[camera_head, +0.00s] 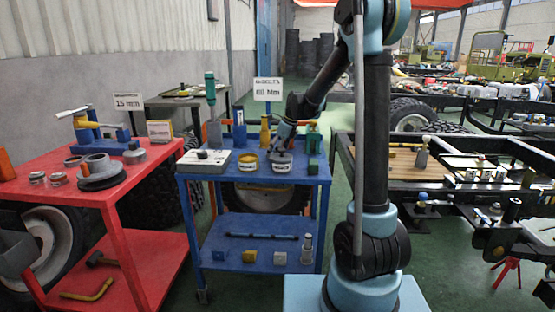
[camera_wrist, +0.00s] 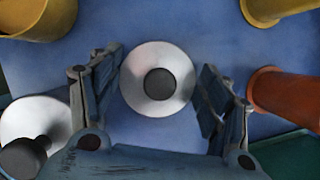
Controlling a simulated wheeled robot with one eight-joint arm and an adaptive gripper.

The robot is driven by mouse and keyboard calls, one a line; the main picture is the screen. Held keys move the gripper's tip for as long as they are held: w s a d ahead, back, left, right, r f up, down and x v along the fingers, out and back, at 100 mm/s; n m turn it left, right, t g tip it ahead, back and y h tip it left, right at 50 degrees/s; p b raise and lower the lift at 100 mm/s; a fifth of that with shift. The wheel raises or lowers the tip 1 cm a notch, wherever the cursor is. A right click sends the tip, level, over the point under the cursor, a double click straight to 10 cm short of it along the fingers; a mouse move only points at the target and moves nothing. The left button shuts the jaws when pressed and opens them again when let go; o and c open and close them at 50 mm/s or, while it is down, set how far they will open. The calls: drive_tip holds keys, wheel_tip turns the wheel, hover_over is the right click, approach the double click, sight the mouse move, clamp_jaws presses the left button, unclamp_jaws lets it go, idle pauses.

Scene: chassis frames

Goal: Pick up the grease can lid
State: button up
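In the wrist view a round silver disc with a dark knob at its centre, which looks like the grease can lid (camera_wrist: 180,74), lies between the two fingers. My gripper (camera_wrist: 160,80) is open, one finger on each side of it, with blue surface showing in the gaps. In the head view my gripper (camera_head: 280,148) is low over the blue cart (camera_head: 255,182), at a small can with a pale label (camera_head: 281,167). The gripper hides most of that can's top. A yellow-rimmed can (camera_head: 248,166) stands just left of it.
A second silver round part with a dark knob (camera_wrist: 35,118) is close to the left finger. Yellow round things (camera_wrist: 38,14) are at the upper corners. A red cart (camera_head: 100,190) stands at left.

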wheel_tip(320, 180, up, 10)
drive_tip(key=shift+s+a+f, duration=0.15)
drive_tip(key=s+a+r+n+g, duration=0.2)
drive_tip(key=s+a+n, duration=0.2)
drive_tip(key=s+a, duration=0.7)
drive_tip(key=shift+w+d+f, duration=0.1)
drive_tip(key=shift+w+f, duration=0.05)
drive_tip(key=shift+f, duration=1.35)
drive_tip(key=shift+w+f, duration=0.15)
drive_tip(key=shift+f, duration=1.35)
drive_tip(key=shift+f, duration=0.1)
idle(0.5)
drive_tip(key=o, duration=1.1)
drive_tip(key=shift+o, duration=0.2)
